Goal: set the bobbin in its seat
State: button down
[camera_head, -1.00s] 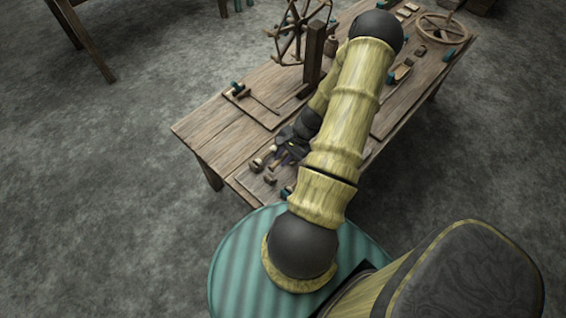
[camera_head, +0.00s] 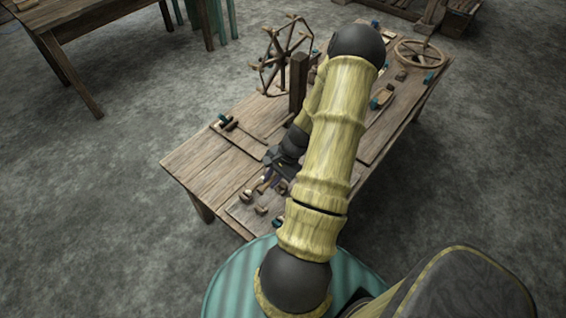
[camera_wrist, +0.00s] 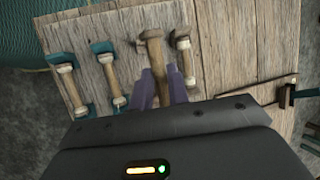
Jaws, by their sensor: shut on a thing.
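My gripper (camera_wrist: 161,86) is shut on a wooden bobbin (camera_wrist: 152,48) in the wrist view. The bobbin's rounded head sticks out beyond the purple fingers, and its near end is hidden by the gripper body. To the left, two pale bobbins lie side by side, one (camera_wrist: 68,82) and another (camera_wrist: 111,80), each with teal pieces at its ends. Close on the right is another bobbin (camera_wrist: 182,58) with wooden ends. In the head view my gripper (camera_head: 271,176) is over the table's near part, partly hidden by my arm. I cannot tell whether the held bobbin touches the board.
The wooden table (camera_head: 200,165) carries a spoked wheel (camera_head: 284,55) with a dark post (camera_head: 298,82) beside it. A thin rod with a teal end (camera_head: 222,119) lies on a board left of them.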

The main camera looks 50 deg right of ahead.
jog(key=w+a+f+n+g+p, duration=0.1)
jog(key=w+a+n+g+p, duration=0.1)
jog(key=a, duration=0.5)
jog(key=w+a+f+n+g+h+p, duration=0.1)
jog(key=w+a+f+n+g+p, duration=0.1)
jog(key=w+a+n+p, duration=0.2)
jog(key=w+a+f+n+g+p, duration=0.1)
jog(key=w+a+n+p, duration=0.3)
jog(key=a+n, duration=0.5)
jog(key=shift+a+f+n+g+p, duration=0.25)
jog(key=shift+a+n+g+p, duration=0.15)
jog(key=shift+a+g+p, duration=0.65)
jog(key=shift+a+t, duration=0.25)
